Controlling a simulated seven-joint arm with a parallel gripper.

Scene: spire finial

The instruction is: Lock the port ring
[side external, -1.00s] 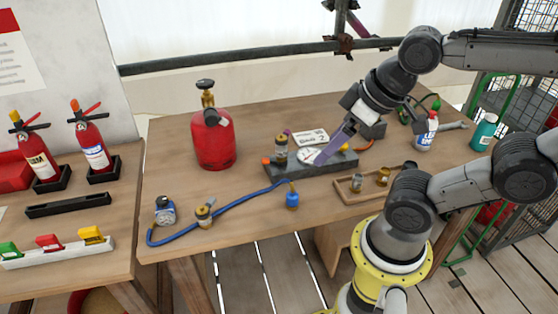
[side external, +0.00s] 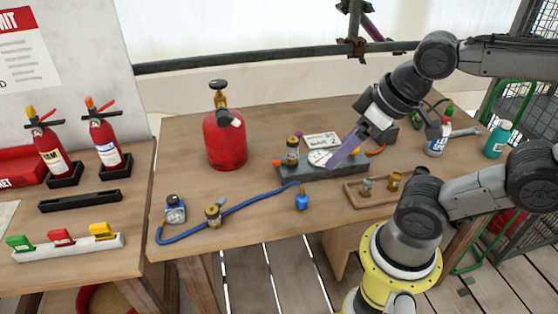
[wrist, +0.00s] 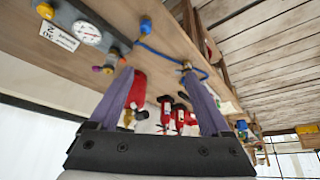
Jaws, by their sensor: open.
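A dark grey block (side external: 345,172) on the table carries a round white gauge (side external: 319,157), a white label card (side external: 322,141) and a brass-and-dark port fitting (side external: 293,150) near its left end. An orange knob is at that end. I cannot tell which part is the port ring or whether it is locked. My gripper (side external: 332,163), with purple fingers, points down-left over the block beside the gauge. In the wrist view my gripper (wrist: 157,72) is open, with nothing between its fingers. The gauge (wrist: 87,33) and block show there at upper left.
A red gas cylinder (side external: 226,140) stands left of the block. A blue hose (side external: 240,207) curves in front, near a blue fitting (side external: 302,199) and a brass valve (side external: 213,214). A wooden tray (side external: 375,190) with brass fittings is at front right. Bottles (side external: 497,140) stand farther right.

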